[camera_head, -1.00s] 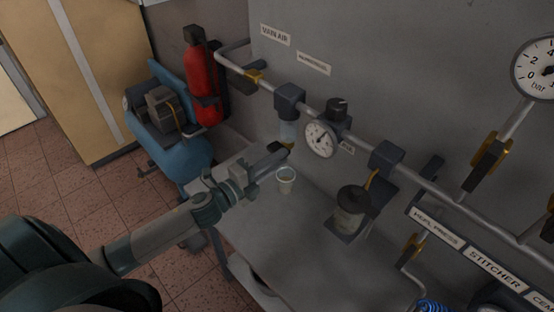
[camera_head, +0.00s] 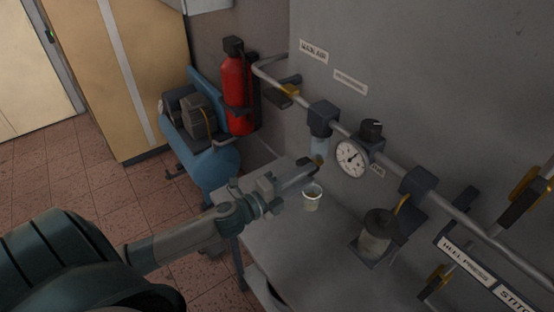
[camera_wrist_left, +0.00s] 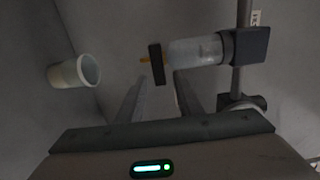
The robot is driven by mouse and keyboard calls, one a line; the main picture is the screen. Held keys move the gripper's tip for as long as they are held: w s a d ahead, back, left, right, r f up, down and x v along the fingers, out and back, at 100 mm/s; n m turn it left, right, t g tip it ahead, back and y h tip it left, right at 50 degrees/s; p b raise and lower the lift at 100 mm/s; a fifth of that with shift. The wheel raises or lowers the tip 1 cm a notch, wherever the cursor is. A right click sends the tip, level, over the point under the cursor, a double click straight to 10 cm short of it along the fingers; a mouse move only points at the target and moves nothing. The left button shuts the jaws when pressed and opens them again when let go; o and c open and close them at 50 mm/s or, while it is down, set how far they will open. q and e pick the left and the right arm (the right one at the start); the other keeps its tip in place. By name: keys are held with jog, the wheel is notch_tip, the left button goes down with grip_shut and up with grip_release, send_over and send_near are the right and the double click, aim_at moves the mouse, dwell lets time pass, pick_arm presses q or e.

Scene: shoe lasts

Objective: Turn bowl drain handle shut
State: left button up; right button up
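The clear filter bowl (camera_head: 319,148) hangs under a dark block on the wall pipe. It also shows in the left wrist view (camera_wrist_left: 193,51). Its drain handle (camera_wrist_left: 156,64) is a dark bar crosswise at the bowl's end, with a small yellow-orange tip beyond it. My left gripper (camera_head: 312,166) is right at the bowl's lower end and partly hides the handle in the head view. In the wrist view the fingers (camera_wrist_left: 158,90) are apart, with the handle just ahead of the gap; I see no contact. My right gripper is not in view.
A small whitish cup (camera_head: 312,200) stands below and right of the gripper on the grey bench (camera_head: 290,235). A pressure gauge (camera_head: 352,158) and a dark-lidded pot (camera_head: 376,235) are to the right. A red extinguisher (camera_head: 238,92) and blue compressor (camera_head: 212,170) stand behind left.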

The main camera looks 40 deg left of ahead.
pick_arm(q)
jog(key=shift+s+a+f+b, duration=0.2)
jog(key=shift+s+b, duration=0.1)
jog(key=shift+s, duration=0.3)
jog(key=b+v, duration=0.6)
jog(key=v, duration=0.9)
jog(key=shift+s+a+r, duration=0.2)
jog(key=shift+s, duration=0.15)
